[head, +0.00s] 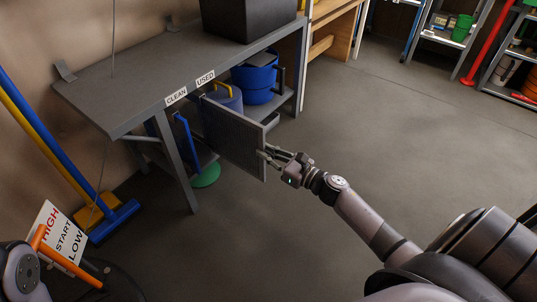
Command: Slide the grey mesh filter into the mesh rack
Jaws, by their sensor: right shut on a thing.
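The grey mesh filter (233,137) is a flat, framed panel standing upright at the front of the grey metal table. My right gripper (266,155) is shut on its right edge. The filter's left edge reaches under the tabletop, just below the "USED" label (205,77). A "CLEAN" label (176,95) sits to the left of it on the table edge. The rack under the table is partly hidden behind the filter, so I cannot tell how far the filter is inside it. My left gripper is not in view; only part of my left arm shows at the lower left.
Blue buckets (262,75) stand on the shelf under the table (120,95). A table leg (175,160) stands left of the filter. A blue broom (110,220) and a HIGH/START/LOW sign (62,235) are at the left. The floor (400,120) to the right is clear.

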